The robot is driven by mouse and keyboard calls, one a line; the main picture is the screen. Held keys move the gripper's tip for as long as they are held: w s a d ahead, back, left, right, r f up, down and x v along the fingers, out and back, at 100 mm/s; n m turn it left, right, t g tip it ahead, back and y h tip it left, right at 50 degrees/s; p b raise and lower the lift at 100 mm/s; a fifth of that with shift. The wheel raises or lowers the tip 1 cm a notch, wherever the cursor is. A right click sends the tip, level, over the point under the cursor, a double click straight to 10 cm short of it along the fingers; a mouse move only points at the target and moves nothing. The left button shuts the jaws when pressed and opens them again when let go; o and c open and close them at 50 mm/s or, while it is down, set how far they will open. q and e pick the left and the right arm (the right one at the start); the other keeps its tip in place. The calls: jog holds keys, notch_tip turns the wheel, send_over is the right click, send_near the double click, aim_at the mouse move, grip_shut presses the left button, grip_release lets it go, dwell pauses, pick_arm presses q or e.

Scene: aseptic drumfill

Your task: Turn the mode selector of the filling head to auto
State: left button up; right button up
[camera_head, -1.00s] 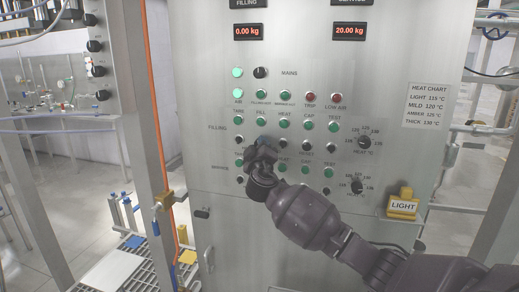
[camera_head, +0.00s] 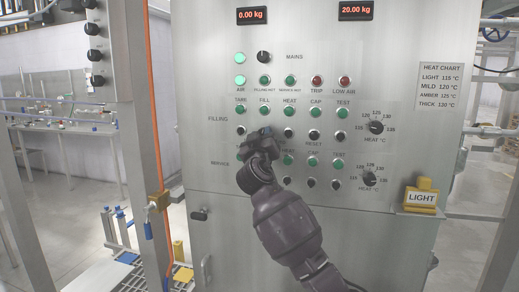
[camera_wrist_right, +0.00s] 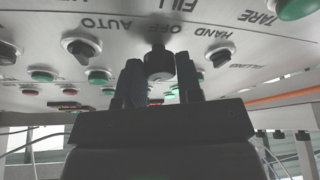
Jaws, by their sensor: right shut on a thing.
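The mode selector is a small black knob (camera_wrist_right: 158,63) on the steel panel, with HAND, OFF and AUTO lettering near it in the right wrist view. It sits below the FILL label, in the filling row. My right gripper (camera_wrist_right: 160,82) has one finger on each side of the knob and is shut on it. In the head view my right gripper (camera_head: 264,134) is at the panel and hides the knob. Which word the knob points to cannot be told. My left gripper is not in view.
Similar black knobs stand close on both sides (camera_wrist_right: 80,46) (camera_wrist_right: 220,53). Green lamps (camera_head: 264,110) line the row above, with two heat dials (camera_head: 376,127) to the right. A yellow LIGHT block (camera_head: 421,195) is at the lower right. An orange hose (camera_head: 153,90) runs at left.

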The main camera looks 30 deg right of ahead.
pick_arm(q)
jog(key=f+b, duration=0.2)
jog(key=b, duration=0.1)
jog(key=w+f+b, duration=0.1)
jog(key=b, duration=0.1)
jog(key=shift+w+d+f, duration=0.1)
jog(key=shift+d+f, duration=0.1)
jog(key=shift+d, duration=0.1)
pick_arm(e)
jog(key=m+g+h, duration=0.1)
jog(key=m, duration=0.2)
jog(key=m+g+h, duration=0.1)
jog(key=m, duration=0.2)
jog(key=shift+w+a+f+m+h, duration=0.1)
jog(key=shift+w+f+m+h, duration=0.1)
jog(key=shift+m+h, duration=0.1)
jog(key=shift+s+r, duration=0.1)
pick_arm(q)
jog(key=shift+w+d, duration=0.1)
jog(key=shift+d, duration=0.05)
pick_arm(e)
jog(key=o, duration=0.9)
jog(key=shift+o, duration=0.2)
jog(key=shift+a, duration=0.1)
